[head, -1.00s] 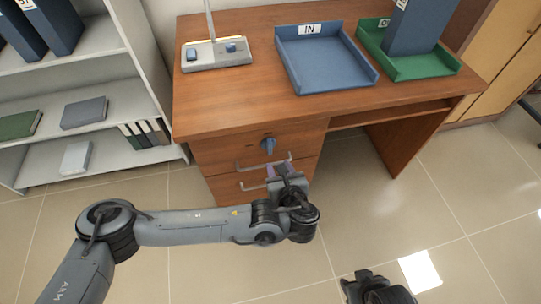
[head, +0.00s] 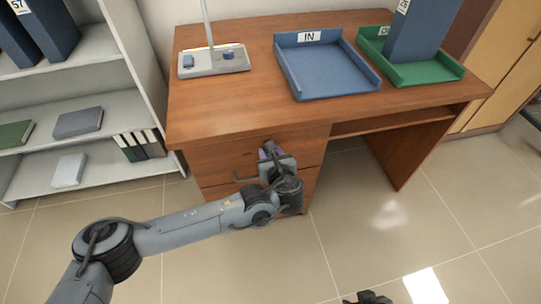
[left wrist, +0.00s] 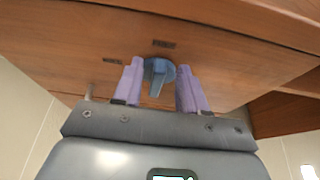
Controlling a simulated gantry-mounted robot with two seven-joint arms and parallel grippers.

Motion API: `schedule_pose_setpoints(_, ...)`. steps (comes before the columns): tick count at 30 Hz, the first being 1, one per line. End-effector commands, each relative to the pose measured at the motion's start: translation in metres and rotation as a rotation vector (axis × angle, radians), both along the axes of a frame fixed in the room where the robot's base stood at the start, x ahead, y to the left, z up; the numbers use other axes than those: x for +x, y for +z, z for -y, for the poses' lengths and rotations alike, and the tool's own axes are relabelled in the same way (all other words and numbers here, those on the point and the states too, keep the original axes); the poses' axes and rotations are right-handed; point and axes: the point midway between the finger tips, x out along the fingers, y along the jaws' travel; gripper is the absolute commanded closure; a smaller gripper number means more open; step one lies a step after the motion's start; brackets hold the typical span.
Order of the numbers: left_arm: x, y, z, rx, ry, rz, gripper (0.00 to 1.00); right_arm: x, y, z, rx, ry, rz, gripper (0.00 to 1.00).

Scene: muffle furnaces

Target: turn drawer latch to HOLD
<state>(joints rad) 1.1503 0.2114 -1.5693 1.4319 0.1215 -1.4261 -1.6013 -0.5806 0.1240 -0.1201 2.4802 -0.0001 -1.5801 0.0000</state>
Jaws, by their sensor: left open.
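The drawer latch is a blue knob (left wrist: 158,73) on the upper drawer front; in the left wrist view its lever points down. In the head view my gripper mostly hides it. My left gripper (head: 266,152) is at the upper drawer, and its two purple fingers (left wrist: 160,88) stand open on either side of the latch lever, with a gap showing. Two small dark labels show near the latch, one above (left wrist: 164,44) and one to its left (left wrist: 112,61); their text is too small to read. My right gripper (head: 368,298) is only partly in view at the bottom edge.
The wooden desk (head: 215,105) carries a blue IN tray (head: 340,80), a green tray (head: 425,75) with a blue binder (head: 415,35), and a grey stand (head: 205,67). A drawer handle (head: 243,177) sticks out near my left gripper. A shelf (head: 90,150) stands at left.

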Motion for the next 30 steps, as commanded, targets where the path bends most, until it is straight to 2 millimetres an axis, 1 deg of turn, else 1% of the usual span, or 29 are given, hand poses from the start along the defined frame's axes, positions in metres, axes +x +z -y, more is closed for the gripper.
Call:
schedule_pose_setpoints(9,0.0017,-0.0006,-0.0006,0.000,0.001,0.000,0.58,0.0002,-0.0004,-0.0016,0.007,-0.005,0.000,0.57)
schedule_pose_setpoints(14,0.0017,-0.0006,-0.0007,0.000,0.001,0.000,0.83,0.0002,-0.0004,-0.0018,0.008,-0.006,0.000,0.57)
schedule_pose_setpoints(15,0.0017,-0.0006,-0.0007,0.000,0.001,0.000,0.89,0.0002,-0.0004,-0.0018,0.008,-0.005,0.000,0.57)
schedule_pose_setpoints(17,0.0017,-0.0006,-0.0007,0.000,0.001,0.000,0.98,0.0002,-0.0004,-0.0018,0.008,-0.005,0.000,0.57)
schedule_pose_setpoints(18,0.0017,-0.0006,-0.0007,0.000,0.001,0.000,1.00,0.0002,-0.0004,-0.0018,0.008,-0.005,0.000,0.57)
schedule_pose_setpoints(25,0.0016,-0.0005,-0.0013,-0.006,0.001,0.001,1.00,0.0003,-0.0003,-0.0014,0.006,-0.004,0.000,0.57)
schedule_pose_setpoints(30,0.0013,-0.0003,-0.0033,-0.045,0.001,0.010,1.00,0.0002,0.0005,-0.0002,0.001,-0.001,0.000,0.57)
